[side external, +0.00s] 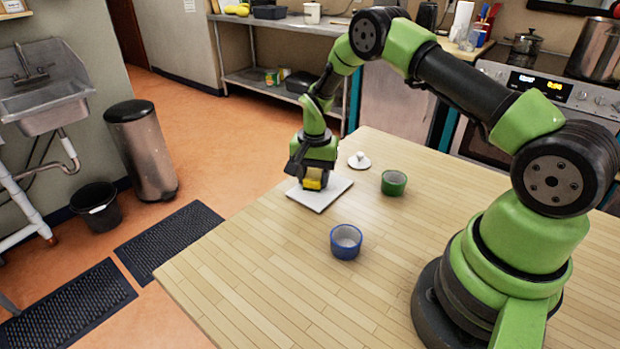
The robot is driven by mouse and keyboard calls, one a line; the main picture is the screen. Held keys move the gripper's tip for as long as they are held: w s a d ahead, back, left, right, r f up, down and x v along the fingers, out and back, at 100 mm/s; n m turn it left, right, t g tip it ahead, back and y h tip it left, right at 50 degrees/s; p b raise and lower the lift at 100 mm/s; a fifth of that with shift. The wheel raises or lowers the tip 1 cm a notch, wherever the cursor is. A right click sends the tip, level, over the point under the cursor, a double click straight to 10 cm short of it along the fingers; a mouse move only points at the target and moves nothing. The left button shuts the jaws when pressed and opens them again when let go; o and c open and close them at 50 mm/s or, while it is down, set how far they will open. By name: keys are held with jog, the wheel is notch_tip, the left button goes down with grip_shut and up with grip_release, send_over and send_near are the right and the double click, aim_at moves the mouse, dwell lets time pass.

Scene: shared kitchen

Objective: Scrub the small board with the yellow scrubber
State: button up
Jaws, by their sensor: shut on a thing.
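My gripper (313,172) is at the far part of the wooden table, pointing down and shut on the yellow scrubber (313,184). The small white board (324,201) lies flat on the table under the scrubber. The scrubber is low over the middle of the board; I cannot tell from this view whether it touches the surface. My fingers hide the scrubber's upper part.
On the table (270,270), a green bowl (394,183) stands right of the board and a blue bowl (346,242) stands in front of it. A small white lid-like piece with a knob (359,161) lies behind the board. The table's front left is clear.

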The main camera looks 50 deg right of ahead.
jog(key=shift+d, duration=1.8)
notch_tip(320, 180, up, 8)
jog(key=shift+r, duration=0.1)
jog(key=shift+a+r, duration=0.1)
jog(key=shift+a, duration=0.05)
jog(key=s+a+r+n, duration=0.9)
jog(key=s+a+n, duration=0.1)
jog(key=a+n, duration=0.2)
jog(key=shift+s+a+n, duration=0.15)
jog(key=shift+a+n, duration=0.25)
jog(key=shift+a, duration=0.2)
